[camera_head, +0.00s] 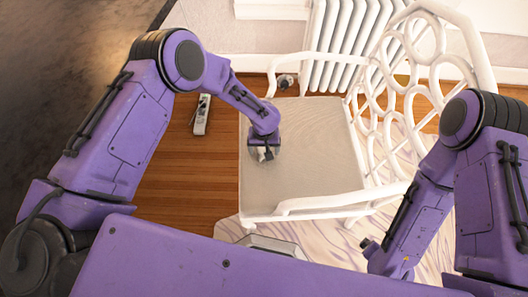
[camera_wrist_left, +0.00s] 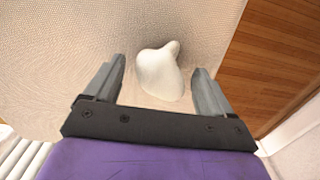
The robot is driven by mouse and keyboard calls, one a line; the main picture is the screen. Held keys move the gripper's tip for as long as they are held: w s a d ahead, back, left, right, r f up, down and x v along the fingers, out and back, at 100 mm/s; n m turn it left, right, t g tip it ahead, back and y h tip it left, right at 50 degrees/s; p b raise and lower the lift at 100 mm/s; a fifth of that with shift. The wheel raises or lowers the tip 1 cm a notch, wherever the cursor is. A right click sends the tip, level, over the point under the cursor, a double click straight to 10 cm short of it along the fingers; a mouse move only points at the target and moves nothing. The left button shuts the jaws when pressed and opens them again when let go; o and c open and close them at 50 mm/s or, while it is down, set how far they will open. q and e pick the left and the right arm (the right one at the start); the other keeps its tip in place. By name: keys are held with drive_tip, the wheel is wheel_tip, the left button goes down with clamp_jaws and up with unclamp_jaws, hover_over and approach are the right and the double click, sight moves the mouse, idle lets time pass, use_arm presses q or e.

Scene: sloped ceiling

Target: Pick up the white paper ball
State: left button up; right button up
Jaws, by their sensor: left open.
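The white paper ball (camera_wrist_left: 160,74) is a smooth, lumpy white shape with a small knob on top, lying on the chair's beige woven seat (camera_head: 310,165). In the left wrist view it appears between the two grey fingers of my left gripper (camera_wrist_left: 160,64), with a gap on each side. My left gripper (camera_head: 263,153) is open and points down over the left part of the seat. In the head view it largely hides the ball. My right gripper is not visible; only the right arm shows.
The chair has white armrests (camera_head: 320,203) and an openwork back of rings (camera_head: 400,100). A white radiator (camera_head: 340,45) stands behind it. A remote-like object (camera_head: 201,115) lies on the wooden floor at left, and a small grey object (camera_head: 285,82) is beyond the seat.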

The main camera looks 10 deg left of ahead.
use_arm(q)
drive_tip(key=shift+f, duration=0.65)
drive_tip(key=c, duration=1)
drive_tip(key=shift+r, duration=0.1)
